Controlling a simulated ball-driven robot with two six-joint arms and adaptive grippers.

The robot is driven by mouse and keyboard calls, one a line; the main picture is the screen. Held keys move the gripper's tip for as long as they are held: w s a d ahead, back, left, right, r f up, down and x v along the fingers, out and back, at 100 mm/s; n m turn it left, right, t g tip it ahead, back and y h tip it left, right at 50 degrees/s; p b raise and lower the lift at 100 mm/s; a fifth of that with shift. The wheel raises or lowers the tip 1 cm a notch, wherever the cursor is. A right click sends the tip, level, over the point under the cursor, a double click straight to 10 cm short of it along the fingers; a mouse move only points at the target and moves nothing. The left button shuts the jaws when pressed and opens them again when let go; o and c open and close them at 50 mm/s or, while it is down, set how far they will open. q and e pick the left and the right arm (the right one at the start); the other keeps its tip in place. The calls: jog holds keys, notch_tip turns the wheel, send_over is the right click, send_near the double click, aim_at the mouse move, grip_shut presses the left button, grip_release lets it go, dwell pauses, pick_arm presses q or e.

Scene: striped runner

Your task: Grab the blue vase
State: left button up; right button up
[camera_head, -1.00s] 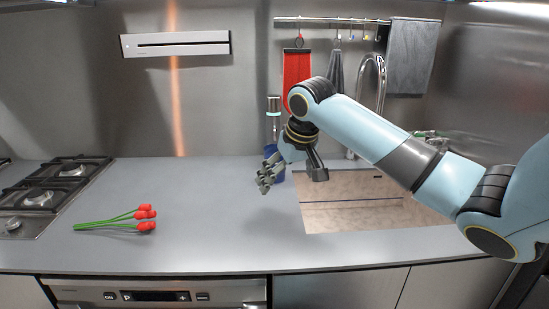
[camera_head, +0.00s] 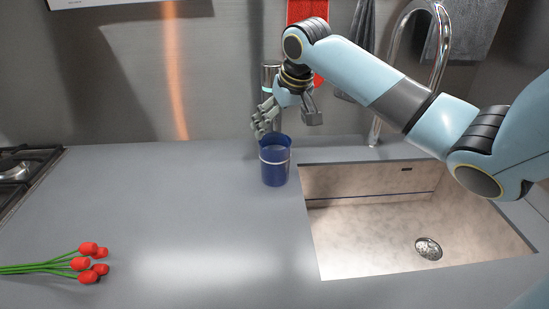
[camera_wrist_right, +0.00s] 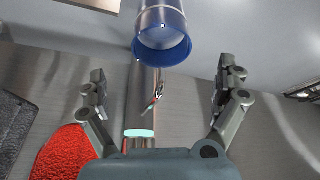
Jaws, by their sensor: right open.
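The blue vase (camera_head: 274,168) stands upright on the grey counter, just left of the sink, with a pale band below its rim. My right gripper (camera_head: 287,126) is open and empty, above and slightly behind the vase's rim. In the right wrist view, the vase (camera_wrist_right: 162,38) shows at the top centre with its open mouth facing the camera. The two fingers of the right gripper (camera_wrist_right: 164,82) are spread wide to either side, apart from the vase. My left gripper is not in view.
The sink (camera_head: 372,240) and a tall chrome faucet (camera_head: 440,50) lie to the right. Red flowers with green stems (camera_head: 82,264) lie at the lower left, near the stove (camera_head: 22,168). The counter between flowers and vase is clear.

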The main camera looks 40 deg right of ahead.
aim_at(275, 145)
jog(key=p+x, duration=0.1)
jog(key=x, duration=0.8)
jog(key=shift+f, duration=0.2)
jog(key=shift+c, duration=0.3)
jog(key=shift+a, duration=0.1)
jog(key=c, duration=1.5)
jog(key=shift+r, duration=0.1)
jog(key=shift+c, duration=0.2)
